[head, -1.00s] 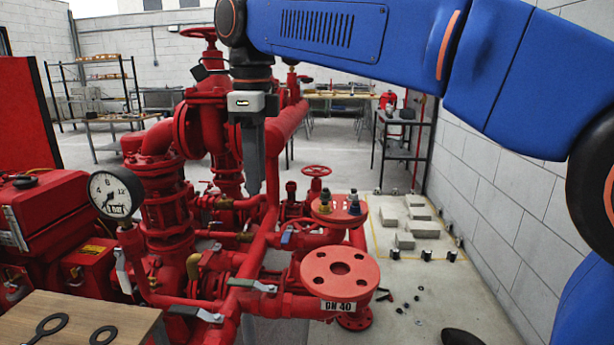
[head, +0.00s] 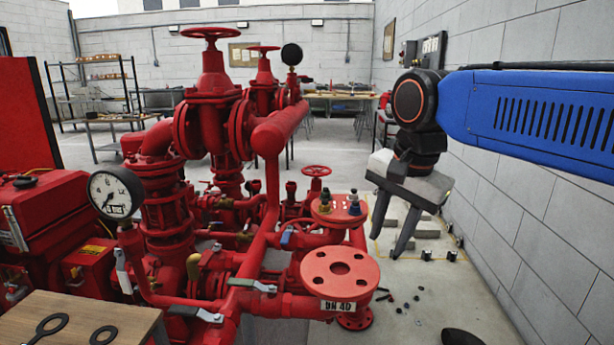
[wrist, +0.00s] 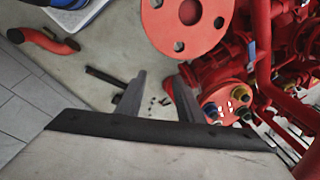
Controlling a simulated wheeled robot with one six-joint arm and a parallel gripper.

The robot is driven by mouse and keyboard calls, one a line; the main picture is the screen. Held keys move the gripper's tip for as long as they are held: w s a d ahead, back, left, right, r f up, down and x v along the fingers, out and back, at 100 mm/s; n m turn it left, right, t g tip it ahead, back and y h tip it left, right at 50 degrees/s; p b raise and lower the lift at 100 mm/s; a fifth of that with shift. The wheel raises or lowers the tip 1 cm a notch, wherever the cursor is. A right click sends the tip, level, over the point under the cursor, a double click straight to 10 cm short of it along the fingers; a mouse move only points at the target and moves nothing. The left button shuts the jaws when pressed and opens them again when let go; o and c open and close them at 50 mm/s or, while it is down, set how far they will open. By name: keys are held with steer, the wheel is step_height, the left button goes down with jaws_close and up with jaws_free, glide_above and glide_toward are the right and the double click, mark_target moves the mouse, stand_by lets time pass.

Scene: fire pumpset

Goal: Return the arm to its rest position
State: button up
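My gripper (head: 389,244) hangs from my blue arm to the right of the red pumpset (head: 268,140), with its fingers pointing down. Its two grey fingers stand apart with nothing between them. In the wrist view the gripper (wrist: 162,74) also shows open and empty, with floor visible between the fingers. The gripper looks clear of the red pipework. My blue arm reaches in from the right edge of the head view.
A DN 40 flange (head: 340,272) and a pressure gauge (head: 116,194) stand on the near pipework. A wooden board (head: 88,312) with black rings is at lower left. A block wall (head: 515,180) bounds the right side. Small dark parts lie on the floor.

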steer(key=s+d+f+n+t, duration=0.1)
steer(key=s+d+f+n, duration=0.3)
steer(key=f, duration=0.5)
steer(key=s+d+f+n+t+h, duration=0.1)
steer(key=s+d+f+n, duration=0.3)
steer(key=s+d+f, duration=0.4)
steer(key=shift+s+d+f+n, duration=0.4)
steer(key=shift+d+f, duration=0.15)
steer(key=shift+d, duration=0.3)
steer(key=shift+r, duration=0.1)
